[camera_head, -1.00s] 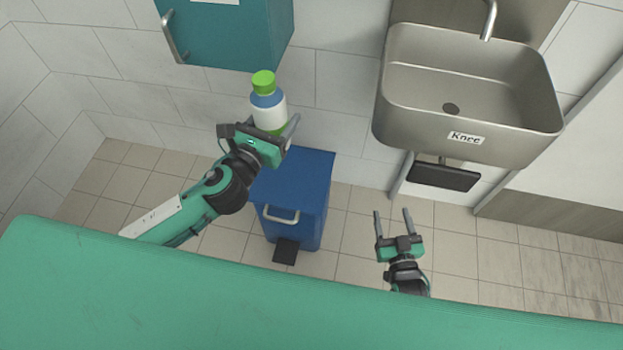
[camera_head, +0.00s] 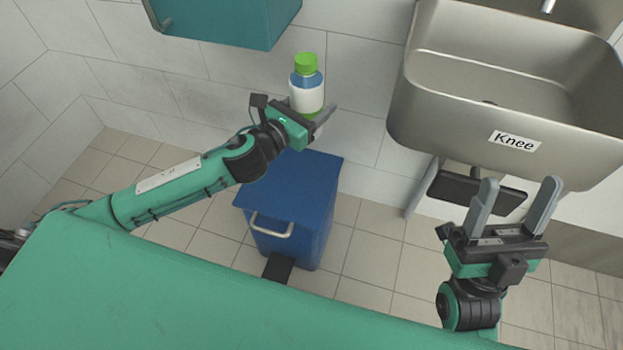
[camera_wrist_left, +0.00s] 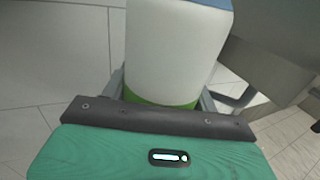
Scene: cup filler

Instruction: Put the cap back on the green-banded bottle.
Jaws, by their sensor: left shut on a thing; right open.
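The green-banded bottle (camera_head: 307,97) is upright, with a white label, a blue shoulder and a green band low down. A bright green cap (camera_head: 306,63) sits on its top. My left gripper (camera_head: 316,120) is shut around the lower part of the bottle and holds it in the air. The left wrist view shows the bottle's white side (camera_wrist_left: 175,55) and green band close up between the fingers; its top is out of that view. My right gripper (camera_head: 519,190) is open and empty, fingers pointing up, below the sink and well right of the bottle.
A steel sink (camera_head: 455,120) labelled "Knee" is at the upper right, with a dark knee plate (camera_head: 478,192) under it. A blue bin (camera_head: 290,205) stands below the bottle. A teal cabinet (camera_head: 225,22) hangs at the upper left. The space between the grippers is clear.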

